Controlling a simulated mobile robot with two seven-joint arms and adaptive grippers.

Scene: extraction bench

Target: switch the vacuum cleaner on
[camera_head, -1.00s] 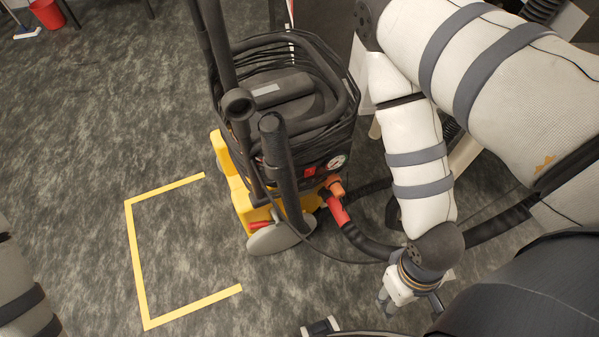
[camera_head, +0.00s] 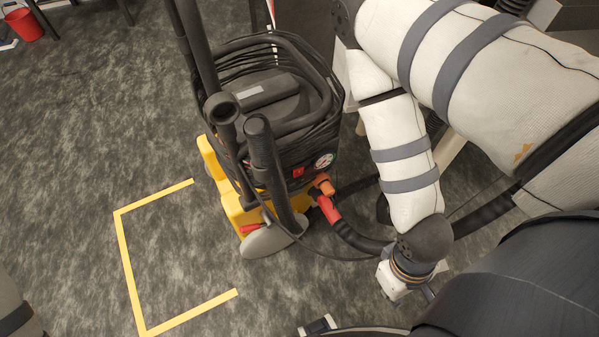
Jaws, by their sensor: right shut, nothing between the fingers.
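The vacuum cleaner (camera_head: 270,120) stands upright left of my right arm, with a black top wrapped in cable and a yellow base. A small red switch (camera_head: 298,172) sits on its front, beside a round white gauge (camera_head: 323,161). My right gripper (camera_head: 392,295) hangs low over the floor, to the right of and below the vacuum, apart from it. It is shut and empty, its fingertips partly out of sight. Of my left arm only a link shows at the lower left edge; its gripper is not in view.
A black hose (camera_head: 360,241) with a red cuff (camera_head: 328,208) leaves the vacuum toward my right gripper. A yellow tape outline (camera_head: 128,262) marks the floor at left. A red bucket (camera_head: 24,24) stands far left. The carpet between is clear.

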